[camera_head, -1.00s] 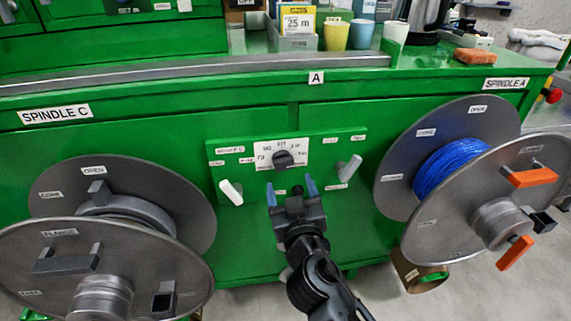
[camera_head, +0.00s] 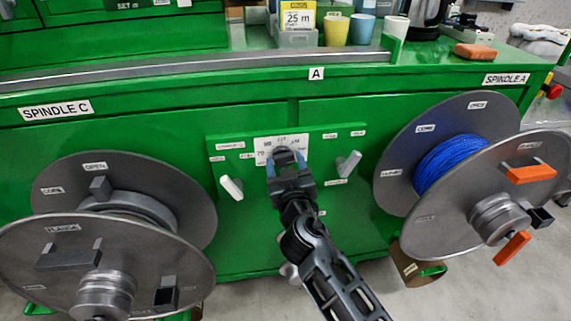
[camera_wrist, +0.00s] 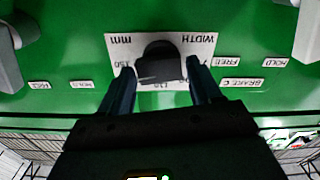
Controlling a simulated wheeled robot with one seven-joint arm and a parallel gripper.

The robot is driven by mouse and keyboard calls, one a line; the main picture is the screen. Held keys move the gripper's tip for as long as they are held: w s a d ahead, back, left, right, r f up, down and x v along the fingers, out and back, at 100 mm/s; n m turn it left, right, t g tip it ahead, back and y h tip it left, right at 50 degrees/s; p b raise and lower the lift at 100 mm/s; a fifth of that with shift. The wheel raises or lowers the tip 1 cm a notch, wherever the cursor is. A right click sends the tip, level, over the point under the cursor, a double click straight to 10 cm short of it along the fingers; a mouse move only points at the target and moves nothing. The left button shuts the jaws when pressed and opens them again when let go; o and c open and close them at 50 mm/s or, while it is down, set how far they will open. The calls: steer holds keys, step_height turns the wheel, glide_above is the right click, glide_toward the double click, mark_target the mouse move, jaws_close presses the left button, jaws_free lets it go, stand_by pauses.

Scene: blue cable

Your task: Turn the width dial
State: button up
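The width dial is a dark knob (camera_wrist: 161,62) on a white scale plate (camera_wrist: 118,46) marked "WIDTH mm", upside down in the wrist view. In the head view the scale plate (camera_head: 262,144) sits on the green panel, and my gripper partly hides the dial (camera_head: 283,151). My gripper (camera_head: 286,163) is in front of the dial, its blue fingertips overlapping the plate's lower part. In the wrist view my gripper (camera_wrist: 160,74) is open, with one finger on each side of the knob. A gap shows between each finger and the knob.
A large grey reel (camera_head: 190,205) stands at left. Another reel with blue cable (camera_head: 450,163) and orange handles stands at right. Cups (camera_head: 362,33) stand on the bench above.

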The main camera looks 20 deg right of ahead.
steer(key=c, duration=0.7)
steer(key=shift+c, duration=0.2)
steer(key=shift+n, duration=0.3)
steer(key=n, duration=0.3)
steer(key=shift+a, duration=0.1)
steer(key=n, duration=0.8)
steer(key=shift+a, duration=0.15)
steer(key=shift+f+n+p, duration=0.1)
steer(key=shift+n+p, duration=0.35)
steer(key=shift+n, duration=1.65)
